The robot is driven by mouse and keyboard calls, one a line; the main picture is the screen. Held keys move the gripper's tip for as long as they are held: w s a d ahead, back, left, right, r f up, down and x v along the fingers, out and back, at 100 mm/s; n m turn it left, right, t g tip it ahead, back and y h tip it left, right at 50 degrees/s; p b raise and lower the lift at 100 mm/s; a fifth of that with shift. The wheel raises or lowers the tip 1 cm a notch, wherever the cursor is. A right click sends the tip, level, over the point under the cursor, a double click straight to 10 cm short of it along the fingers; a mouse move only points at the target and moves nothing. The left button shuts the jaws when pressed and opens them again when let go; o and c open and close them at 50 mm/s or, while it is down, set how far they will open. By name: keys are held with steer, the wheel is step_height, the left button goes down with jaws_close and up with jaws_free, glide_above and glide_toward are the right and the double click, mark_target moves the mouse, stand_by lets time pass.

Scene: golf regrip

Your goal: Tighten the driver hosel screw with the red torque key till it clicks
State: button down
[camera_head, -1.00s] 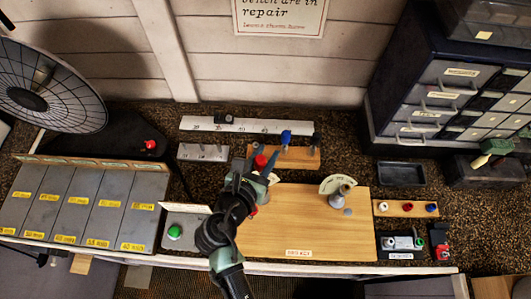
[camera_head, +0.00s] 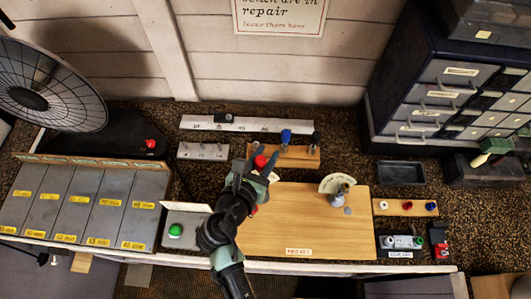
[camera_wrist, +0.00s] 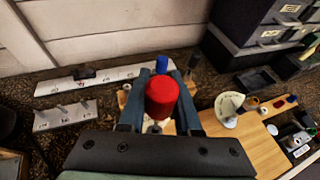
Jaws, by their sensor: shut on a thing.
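The red torque key's red handle (camera_wrist: 161,97) stands between the fingers of my gripper (camera_wrist: 160,80) in the wrist view, with a bit of its silver shaft below. My gripper (camera_head: 256,167) is shut on it; the red handle (camera_head: 261,161) also shows in the head view, at the left end of the wooden key rack (camera_head: 300,159). I cannot tell whether its tip is in the rack or raised. A grey hosel-like fitting (camera_head: 342,190) with a pale dial stands at the back right of the wooden board (camera_head: 300,225), apart from my gripper. The screw is too small to make out.
Blue (camera_head: 286,137) and black (camera_head: 316,138) keys stand in the rack. Behind is a long white rail (camera_head: 245,124). A black tray (camera_head: 401,173) and a small strip with coloured pieces (camera_head: 405,208) lie right. The board's middle is clear.

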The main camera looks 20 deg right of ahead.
steer(key=shift+f+b, duration=0.35)
steer(key=shift+f, duration=0.3)
steer(key=c, duration=0.5)
jaws_free()
steer(key=b+v, duration=0.3)
steer(key=v, duration=1)
steer(key=shift+w+r, duration=0.1)
